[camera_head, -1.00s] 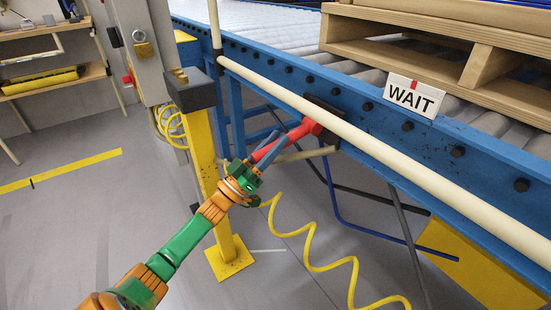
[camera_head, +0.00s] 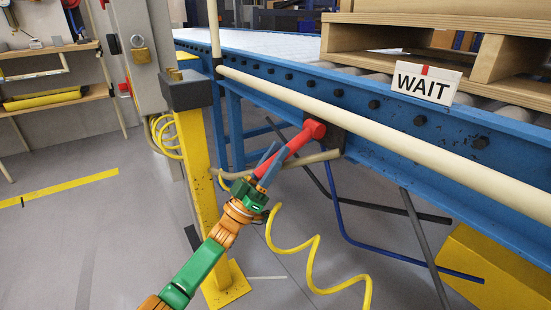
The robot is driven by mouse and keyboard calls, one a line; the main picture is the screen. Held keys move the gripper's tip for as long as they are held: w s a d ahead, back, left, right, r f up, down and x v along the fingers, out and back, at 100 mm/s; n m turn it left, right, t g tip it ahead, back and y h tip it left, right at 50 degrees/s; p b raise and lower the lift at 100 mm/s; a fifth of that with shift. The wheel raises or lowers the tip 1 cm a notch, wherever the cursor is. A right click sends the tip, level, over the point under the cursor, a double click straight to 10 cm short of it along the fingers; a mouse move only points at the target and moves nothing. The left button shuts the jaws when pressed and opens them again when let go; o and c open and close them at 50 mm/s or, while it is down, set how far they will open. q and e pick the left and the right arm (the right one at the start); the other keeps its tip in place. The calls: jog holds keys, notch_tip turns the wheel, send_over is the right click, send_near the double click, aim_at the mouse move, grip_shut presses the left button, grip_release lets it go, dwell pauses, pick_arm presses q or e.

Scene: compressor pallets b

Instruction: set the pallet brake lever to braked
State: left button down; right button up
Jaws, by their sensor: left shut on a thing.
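The red brake lever (camera_head: 296,142) is mounted on a dark plate on the side of the blue roller conveyor (camera_head: 250,99), below the cream rail. It slants down and to the left from its pivot. My left gripper (camera_head: 269,163) is at the lever's lower end, with its blue-grey fingers shut on it. A wooden pallet (camera_head: 490,57) stands on the rollers at the upper right. My right gripper is not in view.
A cream rail (camera_head: 400,147) runs along the conveyor above the lever. A yellow post (camera_head: 198,180) stands close left of my gripper. A yellow coiled hose (camera_head: 311,270) hangs below it. A WAIT sign (camera_head: 426,83) sits on the conveyor edge.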

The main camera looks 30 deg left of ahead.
pick_arm(q)
jog(key=shift+f, duration=0.1)
jog(key=c, duration=0.6)
grip_release()
jog(key=v, duration=0.7)
jog(key=shift+f, duration=0.1)
